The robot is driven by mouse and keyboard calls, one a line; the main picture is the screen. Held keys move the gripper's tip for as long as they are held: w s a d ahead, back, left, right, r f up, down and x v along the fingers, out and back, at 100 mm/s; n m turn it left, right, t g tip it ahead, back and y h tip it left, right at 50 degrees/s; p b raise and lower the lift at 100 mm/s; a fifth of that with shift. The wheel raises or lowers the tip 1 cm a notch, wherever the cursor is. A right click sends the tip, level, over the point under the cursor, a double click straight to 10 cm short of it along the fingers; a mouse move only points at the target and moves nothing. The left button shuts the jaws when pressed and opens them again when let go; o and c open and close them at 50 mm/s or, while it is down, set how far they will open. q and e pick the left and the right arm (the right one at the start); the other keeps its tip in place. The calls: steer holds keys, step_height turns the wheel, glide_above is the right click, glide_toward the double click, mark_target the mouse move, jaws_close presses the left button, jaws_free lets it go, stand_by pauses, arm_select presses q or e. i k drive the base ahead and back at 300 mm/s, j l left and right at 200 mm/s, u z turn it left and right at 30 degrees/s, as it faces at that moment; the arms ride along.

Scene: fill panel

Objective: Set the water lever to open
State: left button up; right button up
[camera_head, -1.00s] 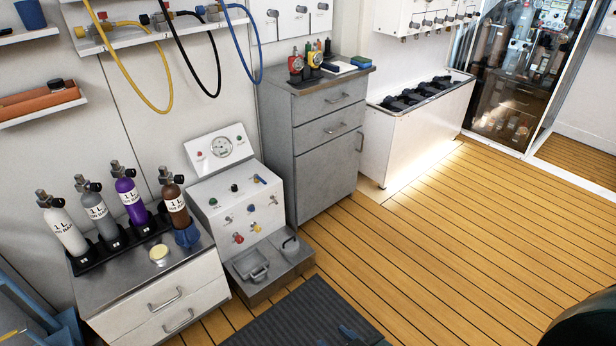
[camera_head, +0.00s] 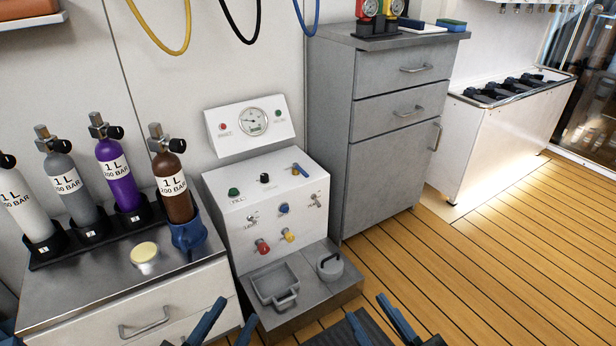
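The fill panel (camera_head: 262,200) is a white box with a sloped face, in the middle of the head view. A small lever with a blue handle (camera_head: 300,170) sits at its upper right; its label is too small to read, so I cannot tell whether it is the water lever. The face also carries a green button (camera_head: 234,192), a black knob (camera_head: 264,178), a blue knob (camera_head: 283,208), red (camera_head: 262,246) and yellow (camera_head: 288,235) knobs and small metal toggles. My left gripper (camera_head: 236,310) and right gripper (camera_head: 367,306) are at the bottom edge, open, empty and apart from the panel.
A gauge box (camera_head: 250,125) stands above the panel. A grey tray (camera_head: 262,290) and a lidded pot (camera_head: 329,266) sit on the step below. Several gas bottles stand on the left cabinet (camera_head: 100,290). A grey drawer cabinet (camera_head: 395,150) stands close on the right. Floor further right is clear.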

mark_target(295, 166)
steer(key=i+l+u, duration=0.45)
steer(key=l+u, duration=0.3)
steer(key=i+l+u, duration=0.2)
steer(key=u, duration=0.15)
steer(key=i+l, duration=0.15)
steer(key=i, duration=0.3)
